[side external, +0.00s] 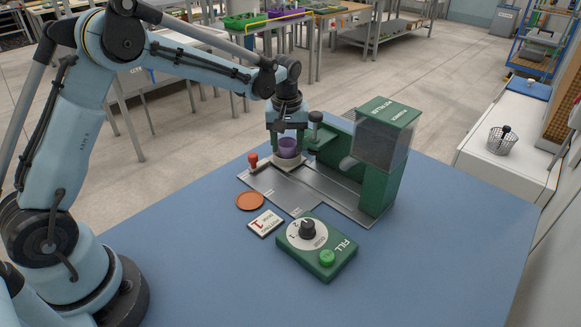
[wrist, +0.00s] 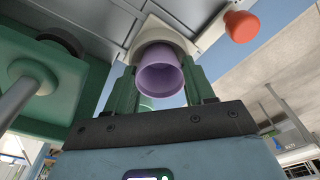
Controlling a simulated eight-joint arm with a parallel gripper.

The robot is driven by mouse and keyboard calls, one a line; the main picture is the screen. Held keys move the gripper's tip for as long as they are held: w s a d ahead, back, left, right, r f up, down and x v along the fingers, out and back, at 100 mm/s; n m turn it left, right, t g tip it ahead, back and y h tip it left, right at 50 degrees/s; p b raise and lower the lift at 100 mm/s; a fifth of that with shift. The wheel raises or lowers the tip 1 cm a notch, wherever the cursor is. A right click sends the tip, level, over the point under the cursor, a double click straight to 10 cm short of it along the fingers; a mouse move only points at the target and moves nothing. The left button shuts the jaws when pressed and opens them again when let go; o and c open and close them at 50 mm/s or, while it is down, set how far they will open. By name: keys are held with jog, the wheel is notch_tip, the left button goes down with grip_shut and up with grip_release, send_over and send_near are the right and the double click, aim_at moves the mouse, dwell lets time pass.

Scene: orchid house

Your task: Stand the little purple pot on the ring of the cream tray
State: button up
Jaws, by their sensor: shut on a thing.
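The little purple pot (side external: 287,147) is upright, or close to it, between the fingers of my gripper (side external: 287,150). It also shows in the wrist view (wrist: 160,78), between the two green fingers of my gripper (wrist: 160,85), which are shut on it. The cream tray (side external: 288,163) is directly below the pot, at the left end of the grey metal plate. In the wrist view part of the cream tray (wrist: 181,37) shows behind the pot. The pot hides the ring, and I cannot tell whether its base touches the tray.
A red knob (side external: 253,160) stands left of the tray. A green dispenser with a clear hopper (side external: 381,140) stands to the right. An orange saucer (side external: 250,201), a card (side external: 266,223) and a green control box (side external: 316,247) lie in front. The blue table's front is clear.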

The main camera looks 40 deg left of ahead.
jog(key=o, duration=1)
jog(key=shift+r, duration=0.1)
notch_tip(320, 180, up, 11)
jog(key=s, duration=0.1)
jog(key=s+d+r+m+t, duration=0.3)
jog(key=s+r+m, duration=0.1)
jog(key=s, duration=0.6)
jog(key=s+d+f+m+t, duration=0.1)
jog(key=s+f+m, duration=0.1)
jog(key=s, duration=0.3)
jog(key=s+f+m+t+h, duration=0.1)
jog(key=s+f+m+t, duration=0.1)
jog(key=s, duration=0.3)
jog(key=shift+d+f+m, duration=0.4)
jog(key=shift+f+m, duration=0.1)
jog(key=shift+f, duration=0.25)
